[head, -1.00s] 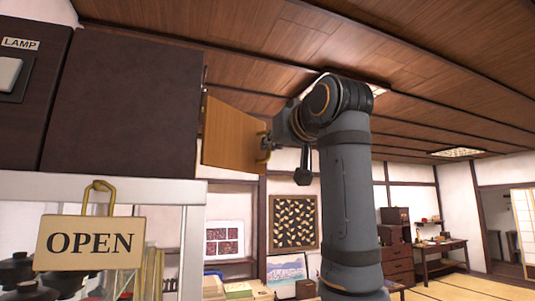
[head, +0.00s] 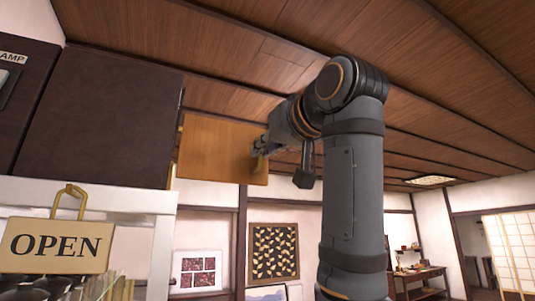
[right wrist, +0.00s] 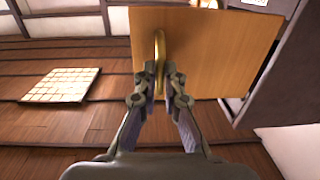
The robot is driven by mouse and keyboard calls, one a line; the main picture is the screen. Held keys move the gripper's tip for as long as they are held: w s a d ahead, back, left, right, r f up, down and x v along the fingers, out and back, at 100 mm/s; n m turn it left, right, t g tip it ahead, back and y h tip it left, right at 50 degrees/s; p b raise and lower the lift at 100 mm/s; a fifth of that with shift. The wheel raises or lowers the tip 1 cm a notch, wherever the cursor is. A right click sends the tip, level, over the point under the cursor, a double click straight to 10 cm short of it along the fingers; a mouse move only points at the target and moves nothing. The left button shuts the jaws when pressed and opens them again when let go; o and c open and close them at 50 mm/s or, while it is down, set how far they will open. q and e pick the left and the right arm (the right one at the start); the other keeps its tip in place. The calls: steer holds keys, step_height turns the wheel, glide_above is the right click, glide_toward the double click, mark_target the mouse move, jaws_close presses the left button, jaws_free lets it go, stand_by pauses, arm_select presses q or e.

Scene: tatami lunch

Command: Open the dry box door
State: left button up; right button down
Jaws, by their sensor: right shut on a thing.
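The dry box door (head: 212,148) is a light wooden panel standing open, swung out from the right edge of the dark cabinet (head: 100,115) in the head view. A brass handle (right wrist: 160,52) is on its face near the free edge. My right gripper (right wrist: 160,78) is shut on this handle. In the head view the right gripper (head: 259,150) is at the door's right side, with the handle partly hidden by it. In the right wrist view the door (right wrist: 225,45) fills the upper right. The inside of the cabinet is hidden. My left gripper is not in view.
An OPEN sign (head: 56,245) hangs by a brass loop on the white frame (head: 85,195) below the cabinet. Cooking pots stand low at the left. A framed picture (head: 274,251) hangs on the far wall. The air right of the door is clear except for my arm.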

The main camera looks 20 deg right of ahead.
steer(key=shift+a, duration=0.2)
steer(key=c, duration=1.8)
jaws_free()
steer(key=shift+o, duration=1.2)
steer(key=shift+a, duration=0.2)
steer(key=shift+o, duration=0.5)
steer(key=shift+a, duration=0.35)
steer(key=shift+d, duration=0.1)
steer(key=shift+d, duration=0.1)
steer(key=s+d, duration=0.1)
steer(key=s, duration=0.6)
steer(key=shift+s+d, duration=0.15)
steer(key=shift+s, duration=0.05)
